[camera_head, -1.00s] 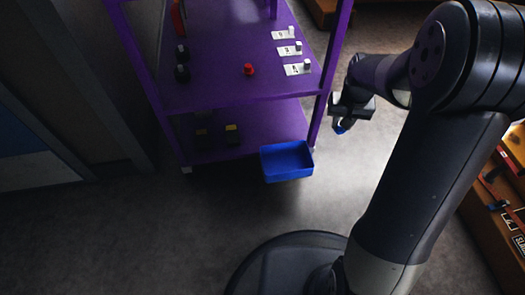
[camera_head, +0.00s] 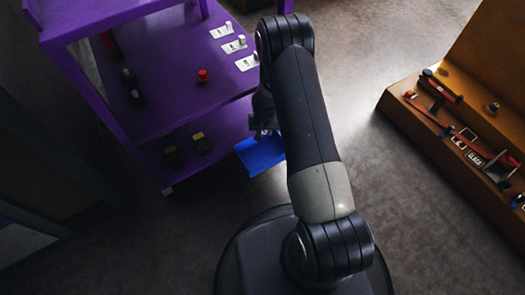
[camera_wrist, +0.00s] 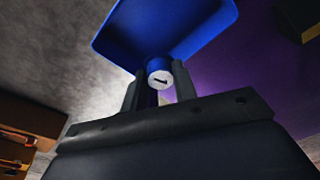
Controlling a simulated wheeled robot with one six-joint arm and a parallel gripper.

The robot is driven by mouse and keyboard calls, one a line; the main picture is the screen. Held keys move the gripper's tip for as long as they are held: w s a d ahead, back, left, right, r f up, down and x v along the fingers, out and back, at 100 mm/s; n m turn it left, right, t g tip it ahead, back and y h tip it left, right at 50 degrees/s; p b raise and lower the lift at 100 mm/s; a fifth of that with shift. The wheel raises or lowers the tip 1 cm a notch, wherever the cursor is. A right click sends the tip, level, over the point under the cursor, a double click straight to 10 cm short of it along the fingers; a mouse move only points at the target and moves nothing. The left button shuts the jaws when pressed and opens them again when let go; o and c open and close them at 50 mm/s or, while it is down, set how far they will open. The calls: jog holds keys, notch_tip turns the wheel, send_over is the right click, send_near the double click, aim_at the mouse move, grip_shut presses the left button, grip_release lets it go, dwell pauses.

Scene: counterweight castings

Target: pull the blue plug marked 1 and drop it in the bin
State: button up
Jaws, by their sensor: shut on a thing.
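The blue plug (camera_wrist: 158,67) shows in the wrist view with a white round face marked 1. My gripper (camera_wrist: 157,88) is shut on it, one finger on each side. My gripper (camera_head: 265,132) is at the bin's upper edge there. The plug is hidden in that view, and I cannot tell its exact height over the bin.
The purple rack (camera_head: 170,110) carries a red knob (camera_head: 203,75), dark knobs and white labelled cards (camera_head: 234,45). Two yellow-and-black items (camera_head: 201,143) sit on its lower shelf. An orange-brown bench (camera_head: 420,125) with red parts stands right. Grey floor (camera_head: 360,75) lies open between.

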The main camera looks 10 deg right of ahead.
jog(key=shift+f+b, duration=1.4)
jog(key=shift+f, duration=1.8)
jog(key=o, duration=1)
notch_tip(320, 180, up, 11)
jog(key=s+p, duration=0.1)
jog(key=p, duration=0.2)
jog(key=shift+s+a+f, duration=0.15)
jog(key=shift+s, duration=0.2)
jog(key=f+b, duration=0.1)
jog(key=f, duration=0.2)
jog(key=w+f+b, duration=0.1)
jog(key=f, duration=0.3)
jog(key=f+b, duration=0.1)
jog(key=f, duration=0.3)
jog(key=shift+w+d+f, duration=0.1)
jog(key=shift+w+d, duration=0.1)
jog(key=shift+w, duration=0.1)
notch_tip(320, 180, up, 5)
jog(key=shift+r+p, duration=0.15)
jog(key=shift+p, duration=0.95)
